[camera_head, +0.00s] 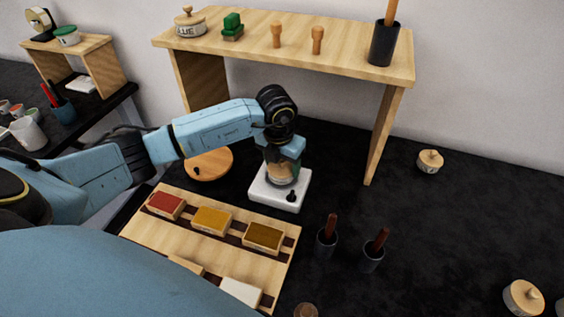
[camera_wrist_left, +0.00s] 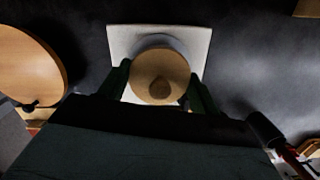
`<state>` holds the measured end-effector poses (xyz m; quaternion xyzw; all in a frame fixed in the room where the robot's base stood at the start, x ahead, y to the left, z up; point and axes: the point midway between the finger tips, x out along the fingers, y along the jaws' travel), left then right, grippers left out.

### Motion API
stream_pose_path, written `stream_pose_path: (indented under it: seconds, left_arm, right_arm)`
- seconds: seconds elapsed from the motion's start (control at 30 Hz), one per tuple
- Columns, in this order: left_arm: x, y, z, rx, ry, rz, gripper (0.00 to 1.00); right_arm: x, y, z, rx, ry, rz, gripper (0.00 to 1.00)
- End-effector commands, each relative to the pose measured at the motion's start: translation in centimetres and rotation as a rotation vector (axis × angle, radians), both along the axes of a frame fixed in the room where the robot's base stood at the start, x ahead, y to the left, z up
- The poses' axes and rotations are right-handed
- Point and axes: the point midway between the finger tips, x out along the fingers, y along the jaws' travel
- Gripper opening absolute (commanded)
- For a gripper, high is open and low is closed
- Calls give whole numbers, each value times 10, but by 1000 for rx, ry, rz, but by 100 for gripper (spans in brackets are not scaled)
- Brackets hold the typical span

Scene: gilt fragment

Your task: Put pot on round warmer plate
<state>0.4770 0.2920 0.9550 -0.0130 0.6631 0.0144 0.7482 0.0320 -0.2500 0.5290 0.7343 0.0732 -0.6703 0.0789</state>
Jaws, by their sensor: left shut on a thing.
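A small pot (camera_head: 279,174) with a tan lid and knob stands upright at a white square warmer (camera_head: 260,188) with a black knob. It also shows from above in the left wrist view (camera_wrist_left: 150,70). My left gripper (camera_head: 282,160) comes down from above and is shut around the pot, one finger on each side. I cannot tell whether the pot's base touches the white warmer. The round warmer plate (camera_head: 208,164), a wood-coloured disc with a small black knob, lies just left of the white warmer, empty; it also shows in the left wrist view (camera_wrist_left: 28,65). My right gripper is not in view.
A wooden rack (camera_head: 190,238) with coloured blocks lies in front. A raised wooden shelf (camera_head: 345,62) stands behind with a lidded glue pot (camera_head: 190,25) on it. Dark cups (camera_head: 326,242) with brushes stand front right. Lidded pots (camera_head: 429,162) sit at right; the dark table between is clear.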

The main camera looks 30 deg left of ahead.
Motion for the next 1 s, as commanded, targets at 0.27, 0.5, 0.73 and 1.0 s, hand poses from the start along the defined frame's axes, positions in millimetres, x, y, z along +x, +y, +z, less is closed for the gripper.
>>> stream_pose_path:
  seconds: [0.27, 0.5, 0.73, 1.0]
  left_arm:
    - [0, 0, -3, 0, 0, 1, 72]
    - [0, 0, -2, 0, 0, 1, 85]
    - [0, 0, 4, 0, -2, 0, 85]
    - [-5, 0, 48, 0, -4, 0, 85]
  right_arm:
    - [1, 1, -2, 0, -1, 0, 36]
    - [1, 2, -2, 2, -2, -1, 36]
    - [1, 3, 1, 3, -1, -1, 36]
    - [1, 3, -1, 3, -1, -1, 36]
